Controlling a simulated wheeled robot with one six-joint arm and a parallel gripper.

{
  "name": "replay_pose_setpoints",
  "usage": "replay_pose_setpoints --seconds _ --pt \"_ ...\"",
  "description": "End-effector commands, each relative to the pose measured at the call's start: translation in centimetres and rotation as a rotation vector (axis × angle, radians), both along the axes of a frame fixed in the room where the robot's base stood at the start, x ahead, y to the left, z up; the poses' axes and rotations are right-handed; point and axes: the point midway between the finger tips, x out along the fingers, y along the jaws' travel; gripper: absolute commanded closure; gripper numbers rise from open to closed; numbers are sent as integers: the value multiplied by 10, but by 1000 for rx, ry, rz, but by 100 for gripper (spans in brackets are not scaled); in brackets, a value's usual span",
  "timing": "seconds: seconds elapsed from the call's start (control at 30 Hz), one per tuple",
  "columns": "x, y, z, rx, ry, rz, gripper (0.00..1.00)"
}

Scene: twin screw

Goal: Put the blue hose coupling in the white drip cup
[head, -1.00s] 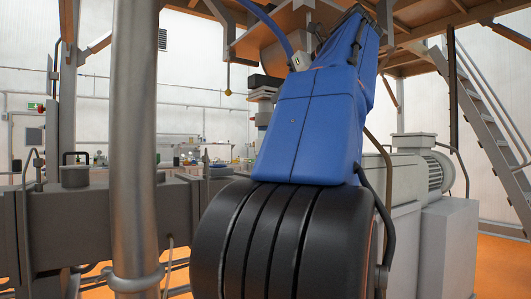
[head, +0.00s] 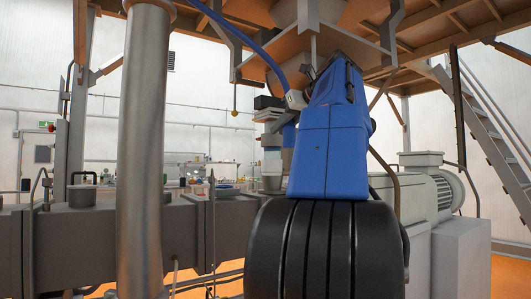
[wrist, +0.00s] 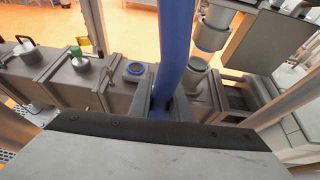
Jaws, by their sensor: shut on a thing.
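My gripper (wrist: 162,106) is shut on a blue hose (wrist: 175,45), which runs up and away from between its fingers in the wrist view. In the head view the hose (head: 236,40) comes down from the upper left to my gripper (head: 296,99), a small grey shape left of my blue arm. The coupling at the hose's end cannot be made out; the fingers and wrist hide that part. No white drip cup can be picked out for certain in either view.
A thick upright pipe (head: 145,150) and an overhead platform (head: 440,40) flank my arm.

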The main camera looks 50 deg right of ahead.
Motion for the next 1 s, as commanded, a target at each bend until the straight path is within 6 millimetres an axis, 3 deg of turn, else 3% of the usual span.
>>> replay_pose_setpoints --seconds 0.2,0.5,0.73,1.0 --pt "36 -6 0 -1 -1 4 100" --pt "72 -14 0 0 1 2 100" --pt "92 -18 0 -1 0 2 100" --pt "89 -18 -22 1 1 0 100"
